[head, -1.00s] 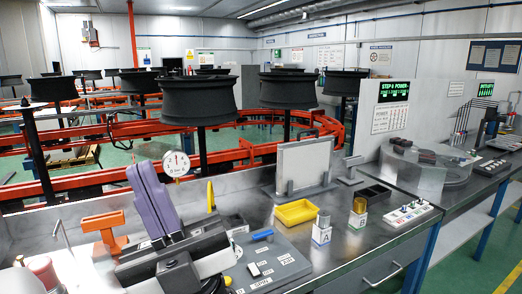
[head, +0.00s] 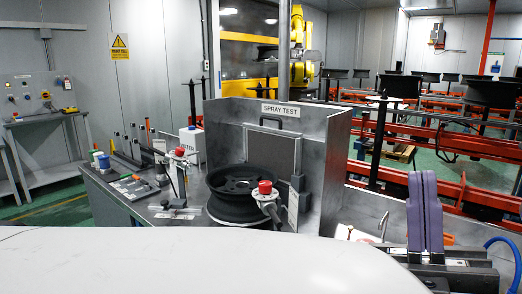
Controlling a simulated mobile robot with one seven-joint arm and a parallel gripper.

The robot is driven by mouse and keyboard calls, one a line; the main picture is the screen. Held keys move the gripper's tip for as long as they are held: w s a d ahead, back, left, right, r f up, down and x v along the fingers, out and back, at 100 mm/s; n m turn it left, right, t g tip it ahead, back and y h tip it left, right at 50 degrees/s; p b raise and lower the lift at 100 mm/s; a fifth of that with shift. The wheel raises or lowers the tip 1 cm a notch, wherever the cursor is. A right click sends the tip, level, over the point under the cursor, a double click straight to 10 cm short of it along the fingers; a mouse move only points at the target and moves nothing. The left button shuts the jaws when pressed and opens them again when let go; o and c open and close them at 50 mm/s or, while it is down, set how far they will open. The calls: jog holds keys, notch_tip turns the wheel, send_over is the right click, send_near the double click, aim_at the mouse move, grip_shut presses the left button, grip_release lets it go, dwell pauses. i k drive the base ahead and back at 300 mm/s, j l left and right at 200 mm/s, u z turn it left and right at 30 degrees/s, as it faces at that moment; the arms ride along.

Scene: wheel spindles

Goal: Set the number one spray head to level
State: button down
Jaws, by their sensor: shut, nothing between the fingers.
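Two red-capped spray heads on stands show in the head view by the spray test booth. One (head: 180,153) is left of a dark wheel (head: 236,183). The other (head: 265,188) is in front of the wheel, and a dark nozzle-like part slants down to the right from it. I cannot read which is number one, and their exact tilt is too small to tell. My gripper (head: 424,175) is at the right, its two purple fingers pointing up, shut and empty. It is well apart from both heads.
The grey booth (head: 335,155) with a SPRAY TEST sign (head: 281,109) stands behind the wheel. A bench (head: 130,192) with several small tools and bottles is at the left. My white arm link covers the bottom of the view. Orange rails run behind.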

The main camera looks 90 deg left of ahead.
aim_at(182, 162)
jog(key=u, duration=0.9)
jog(key=j+u, duration=0.1)
jog(key=u, duration=0.75)
jog(key=j+u, duration=0.1)
jog(key=u, duration=0.8)
jog(key=j+u, duration=0.1)
jog(key=u, duration=0.3)
